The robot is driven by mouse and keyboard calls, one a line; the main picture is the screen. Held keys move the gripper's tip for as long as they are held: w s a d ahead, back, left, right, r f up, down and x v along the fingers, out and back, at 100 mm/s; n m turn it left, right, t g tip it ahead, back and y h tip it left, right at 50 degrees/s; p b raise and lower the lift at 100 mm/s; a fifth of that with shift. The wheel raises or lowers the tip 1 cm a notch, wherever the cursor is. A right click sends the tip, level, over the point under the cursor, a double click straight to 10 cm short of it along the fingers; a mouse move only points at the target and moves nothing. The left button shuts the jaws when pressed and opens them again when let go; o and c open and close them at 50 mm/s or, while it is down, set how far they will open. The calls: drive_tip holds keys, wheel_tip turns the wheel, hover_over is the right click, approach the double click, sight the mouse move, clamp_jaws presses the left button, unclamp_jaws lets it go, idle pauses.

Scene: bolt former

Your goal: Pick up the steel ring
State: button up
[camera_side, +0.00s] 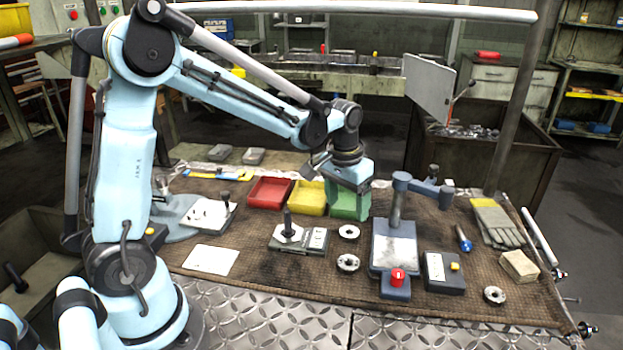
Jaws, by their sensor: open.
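Three small ring-shaped metal parts with dark centres lie on the brown mat. One steel ring (349,231) lies in the middle, a second ring (347,263) lies just in front of it, and a third ring (494,295) lies apart near the front right edge. I cannot tell which one the task means. My gripper (352,186) hangs above the mat in front of the green bin, behind and above the two middle rings. It is open, seems empty, and touches no ring. Its fingertips are small and hard to make out.
Red (269,193), yellow (307,198) and green (349,203) bins stand behind the rings. A grey press with a red knob (397,277) stands right of the middle rings. A block with an upright peg (287,226) stands left. Gloves (497,222) lie at right.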

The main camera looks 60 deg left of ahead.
sight(349, 226)
drive_tip(key=shift+w+d+f, duration=0.1)
drive_tip(key=shift+f, duration=1.05)
drive_tip(key=shift+w+d+f, duration=0.1)
drive_tip(key=shift+w+f, duration=0.05)
drive_tip(key=shift+f, duration=1)
drive_tip(key=shift+w+d+f, duration=0.1)
drive_tip(key=shift+f, duration=1.05)
drive_tip(key=shift+c, duration=0.2)
drive_tip(key=c, duration=1.2)
